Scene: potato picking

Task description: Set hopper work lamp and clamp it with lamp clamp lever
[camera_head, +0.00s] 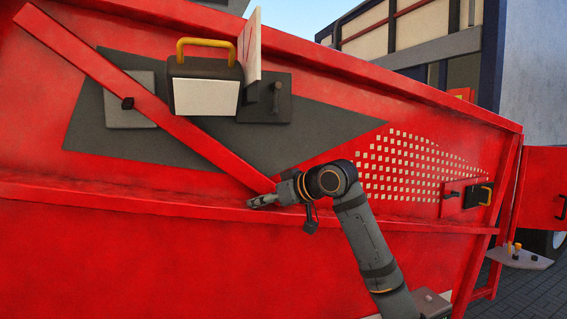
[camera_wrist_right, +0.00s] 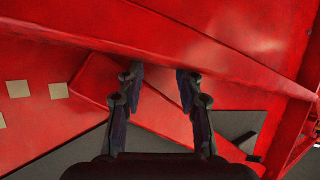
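The work lamp (camera_head: 205,92), a dark housing with a pale front and a yellow handle on top, is at the upper left of the head view against the red hopper wall. A small dark lever (camera_head: 277,92), which looks like the clamp lever, stands upright on a dark plate just right of the lamp. I cannot tell whether the lamp is seated or clamped. My right gripper (camera_head: 252,201) is below and right of the lamp, apart from it, near the lower end of a red diagonal bar. In the wrist view its fingers (camera_wrist_right: 160,77) are apart with nothing between them. My left gripper is out of view.
The red diagonal bar (camera_head: 150,100) crosses the wall below the lamp, and a red ledge (camera_head: 110,193) runs along below. A pale upright panel (camera_head: 249,48) stands beside the lamp. A perforated area (camera_head: 410,165) and a yellow-handled dark fitting (camera_head: 486,194) are at the right.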

